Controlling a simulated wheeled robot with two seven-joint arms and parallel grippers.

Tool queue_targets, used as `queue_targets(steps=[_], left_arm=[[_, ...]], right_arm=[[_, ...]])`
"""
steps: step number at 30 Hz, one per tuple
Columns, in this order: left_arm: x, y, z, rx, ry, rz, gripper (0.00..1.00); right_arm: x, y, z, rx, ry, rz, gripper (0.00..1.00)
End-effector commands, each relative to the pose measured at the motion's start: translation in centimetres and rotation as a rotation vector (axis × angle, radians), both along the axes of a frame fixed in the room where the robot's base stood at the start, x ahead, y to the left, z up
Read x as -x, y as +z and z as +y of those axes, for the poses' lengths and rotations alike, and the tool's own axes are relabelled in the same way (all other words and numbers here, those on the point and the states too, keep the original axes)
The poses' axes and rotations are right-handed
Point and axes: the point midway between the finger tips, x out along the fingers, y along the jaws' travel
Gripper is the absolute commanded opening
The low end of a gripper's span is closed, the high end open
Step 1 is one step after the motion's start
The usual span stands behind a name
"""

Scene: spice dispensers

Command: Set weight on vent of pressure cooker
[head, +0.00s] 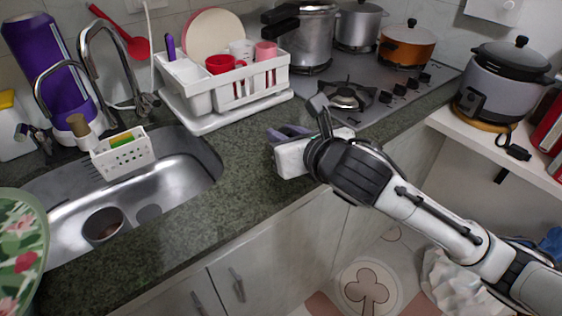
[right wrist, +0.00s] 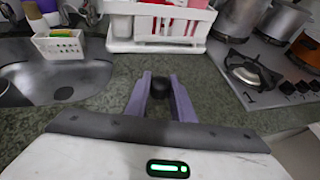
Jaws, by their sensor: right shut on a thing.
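My right gripper (head: 284,132) is over the counter in front of the dish rack, and its purple fingers also show in the right wrist view (right wrist: 160,92). It is shut on a small round black piece, the weight (right wrist: 160,88), held between the fingertips. In the head view I cannot make the weight out. The pressure cooker (head: 314,42), a silver pot with black handles, stands at the back left of the stove, behind and apart from the gripper. Its side also shows in the right wrist view (right wrist: 238,18). I cannot make out the vent. My left gripper is not in view.
A white dish rack (head: 255,92) stands left of the stove (head: 395,82). A second silver pot (head: 358,28) and an orange pot (head: 406,48) are on the stove. The sink (head: 180,172) is at left. The counter (head: 235,180) between is clear. A rice cooker (head: 500,88) stands at right.

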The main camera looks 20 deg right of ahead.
Motion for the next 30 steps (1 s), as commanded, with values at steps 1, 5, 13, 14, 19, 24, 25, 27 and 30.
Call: queue_targets(steps=[1, 5, 13, 14, 19, 24, 25, 27, 30], left_arm=[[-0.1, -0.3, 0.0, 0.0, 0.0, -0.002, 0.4], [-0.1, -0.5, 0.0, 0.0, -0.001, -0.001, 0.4], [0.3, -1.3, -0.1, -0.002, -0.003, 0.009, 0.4], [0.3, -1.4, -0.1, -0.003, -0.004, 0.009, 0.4], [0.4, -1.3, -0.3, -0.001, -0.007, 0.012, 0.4], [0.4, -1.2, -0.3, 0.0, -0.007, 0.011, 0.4], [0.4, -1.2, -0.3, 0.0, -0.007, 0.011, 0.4], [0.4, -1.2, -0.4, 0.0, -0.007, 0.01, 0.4], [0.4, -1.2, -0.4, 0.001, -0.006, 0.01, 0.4]], right_arm=[[0.0, -1.2, 0.1, -0.001, 0.001, 0.003, 0.0], [0.0, -2.2, 0.1, -0.002, 0.002, -0.001, 0.0], [0.0, -5.4, 0.1, -0.002, 0.0, 0.002, 0.0], [0.0, -5.8, 0.1, -0.002, 0.0, 0.002, 0.0], [0.0, -6.0, 0.1, -0.001, 0.002, -0.003, 0.0], [0.0, -6.1, 0.1, -0.001, 0.001, -0.002, 0.0], [0.0, -6.2, 0.1, 0.0, 0.001, -0.001, 0.0], [0.0, -6.4, 0.1, 0.0, 0.001, -0.001, 0.25], [0.0, -6.3, 0.1, 0.0, 0.001, -0.001, 0.4]])
